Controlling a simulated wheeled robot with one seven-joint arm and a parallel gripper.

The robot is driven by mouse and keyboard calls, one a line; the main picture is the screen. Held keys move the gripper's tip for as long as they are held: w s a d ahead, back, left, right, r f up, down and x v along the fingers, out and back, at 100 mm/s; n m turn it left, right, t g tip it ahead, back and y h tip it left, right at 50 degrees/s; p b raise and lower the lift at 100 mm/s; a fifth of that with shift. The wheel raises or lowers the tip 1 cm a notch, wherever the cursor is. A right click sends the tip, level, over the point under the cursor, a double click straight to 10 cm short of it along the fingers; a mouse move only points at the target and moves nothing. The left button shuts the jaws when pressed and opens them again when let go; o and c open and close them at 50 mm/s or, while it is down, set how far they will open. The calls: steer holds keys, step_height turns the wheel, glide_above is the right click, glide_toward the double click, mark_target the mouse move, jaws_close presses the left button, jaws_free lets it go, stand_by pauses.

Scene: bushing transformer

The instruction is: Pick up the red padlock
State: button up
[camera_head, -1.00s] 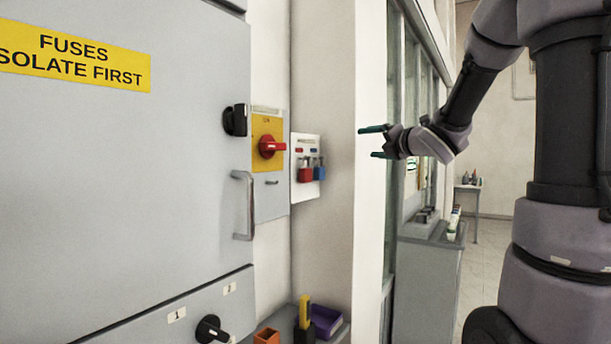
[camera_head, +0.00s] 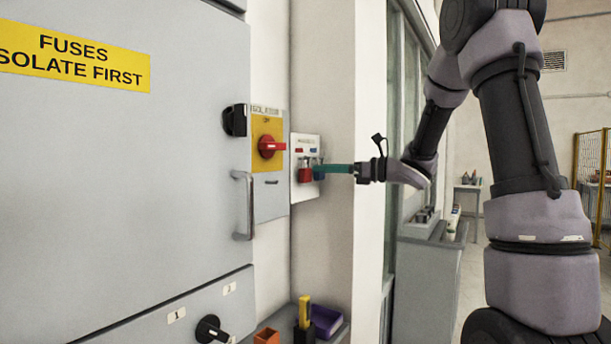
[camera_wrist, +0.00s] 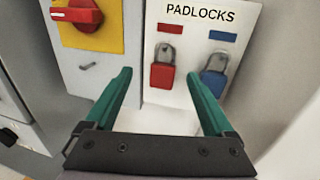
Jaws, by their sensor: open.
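The red padlock (camera_wrist: 162,76) hangs by its grey shackle on a white board labelled PADLOCKS (camera_wrist: 202,14), below a red label. In the head view the red padlock (camera_head: 305,175) shows at the left of the board. A blue padlock (camera_wrist: 214,75) hangs to its right under a blue label. My gripper (camera_wrist: 158,80) is open and empty, with its green fingers pointing at the board. Contact cannot be told.
A red rotary switch on a yellow plate (camera_head: 267,131) is left of the board. A grey cabinet (camera_head: 120,200) with a handle (camera_head: 243,205) fills the left. Below is a shelf with an orange box (camera_head: 267,337) and a purple tray (camera_head: 325,321). A wall edge stands right of the board.

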mark_target(305, 169)
steer(key=x, duration=0.4)
steer(key=shift+w+a+r, duration=0.1)
steer(key=shift+w+a, duration=0.1)
steer(key=shift+w, duration=0.25)
jaws_close()
